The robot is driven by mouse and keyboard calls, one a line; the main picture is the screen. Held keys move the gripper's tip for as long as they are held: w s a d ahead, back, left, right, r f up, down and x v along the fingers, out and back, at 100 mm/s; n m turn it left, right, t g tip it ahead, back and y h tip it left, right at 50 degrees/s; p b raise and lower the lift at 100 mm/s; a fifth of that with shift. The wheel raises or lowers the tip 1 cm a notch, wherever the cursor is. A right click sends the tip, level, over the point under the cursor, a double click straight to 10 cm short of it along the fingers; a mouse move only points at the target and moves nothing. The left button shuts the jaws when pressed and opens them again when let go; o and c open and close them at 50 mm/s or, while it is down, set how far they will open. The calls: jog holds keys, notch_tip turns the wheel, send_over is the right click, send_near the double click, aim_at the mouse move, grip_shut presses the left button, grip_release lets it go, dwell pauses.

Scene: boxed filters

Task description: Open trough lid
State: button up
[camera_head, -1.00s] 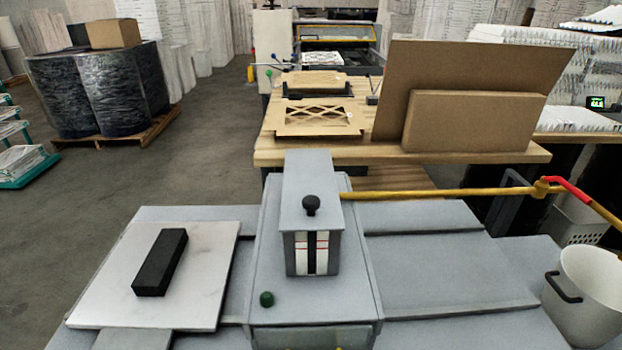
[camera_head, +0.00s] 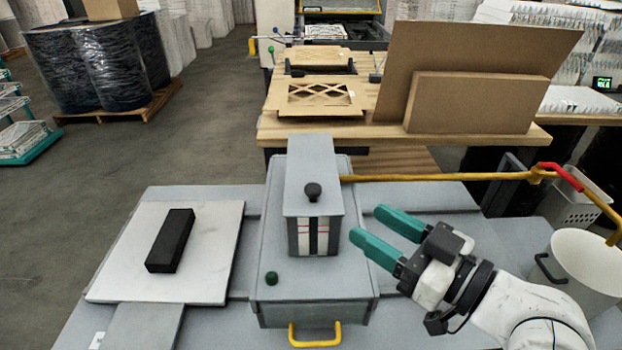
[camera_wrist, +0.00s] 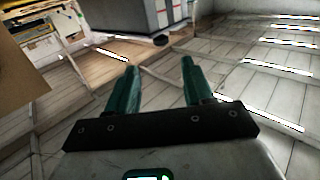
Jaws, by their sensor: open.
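A grey boxy unit (camera_head: 268,235) stands in the middle of the grey bench in the head view. On it is a tall grey housing (camera_head: 309,165) with a black knob (camera_head: 312,192) on its sloping top and a striped red, white and black front. I cannot tell for sure which panel is the trough lid; the parts look closed. A yellow handle (camera_head: 315,335) is on the unit's front, and a green knob (camera_head: 271,278) on its top left. My gripper (camera_head: 372,224) is open and empty, to the right of the housing and apart from it. Its teal fingers also show in the wrist view (camera_wrist: 160,80).
A yellow pipe (camera_head: 440,178) runs right from behind the housing to a red-sleeved joint. A white bucket (camera_head: 590,265) with a black handle stands at the right. A black block (camera_head: 170,240) lies on a pale slab (camera_head: 215,270) at the left. A wooden table with cardboard is behind.

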aim_at(319, 191)
jog(key=p+x, duration=0.1)
jog(key=x, duration=0.2)
jog(key=p+x, duration=0.1)
jog(key=x, duration=0.3)
jog(key=p+x, duration=0.1)
jog(key=x, duration=0.3)
jog(key=shift+r, duration=0.3)
jog(key=shift+c, duration=0.2)
grip_shut()
